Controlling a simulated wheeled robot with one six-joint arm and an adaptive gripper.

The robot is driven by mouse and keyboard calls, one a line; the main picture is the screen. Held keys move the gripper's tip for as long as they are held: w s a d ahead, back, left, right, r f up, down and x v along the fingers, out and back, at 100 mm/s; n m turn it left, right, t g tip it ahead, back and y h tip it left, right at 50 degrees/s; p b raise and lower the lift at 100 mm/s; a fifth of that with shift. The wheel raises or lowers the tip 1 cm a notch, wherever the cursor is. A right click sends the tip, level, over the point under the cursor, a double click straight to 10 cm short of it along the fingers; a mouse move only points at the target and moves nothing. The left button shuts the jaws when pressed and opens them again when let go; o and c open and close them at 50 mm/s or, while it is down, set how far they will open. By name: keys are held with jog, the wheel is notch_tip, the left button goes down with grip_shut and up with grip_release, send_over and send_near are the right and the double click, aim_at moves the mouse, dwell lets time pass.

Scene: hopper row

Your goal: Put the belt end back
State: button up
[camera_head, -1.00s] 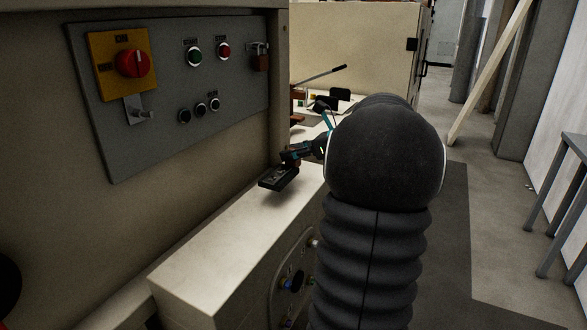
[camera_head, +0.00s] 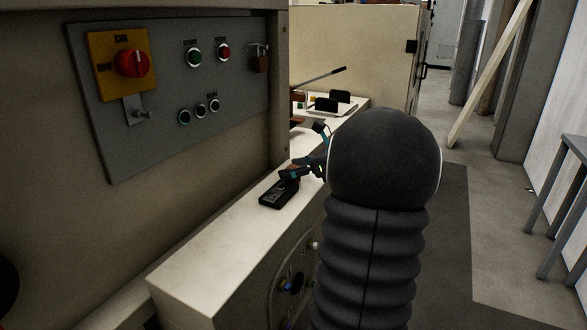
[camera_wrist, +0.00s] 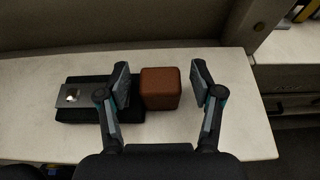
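A black flat piece (camera_head: 278,194) lies on the cream ledge (camera_head: 215,240) below the control panel. In the wrist view the black piece (camera_wrist: 90,112) carries a metal plate (camera_wrist: 74,96) with a round hole or knob at its left. A brown block (camera_wrist: 160,88) adjoins its right end. I cannot tell which part is the belt end. In the head view my gripper (camera_head: 300,170) is at the far end of the black piece, partly hidden by my arm.
The control panel (camera_head: 160,150) with a red switch (camera_head: 133,62) and a padlock (camera_head: 260,58) rises left of the ledge. A tray with black items (camera_head: 335,103) stands farther back. A grey stool (camera_head: 565,200) is at the right; the floor between is clear.

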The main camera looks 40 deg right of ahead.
jog(key=shift+r, duration=0.15)
jog(key=v, duration=1.2)
dwell(0.4)
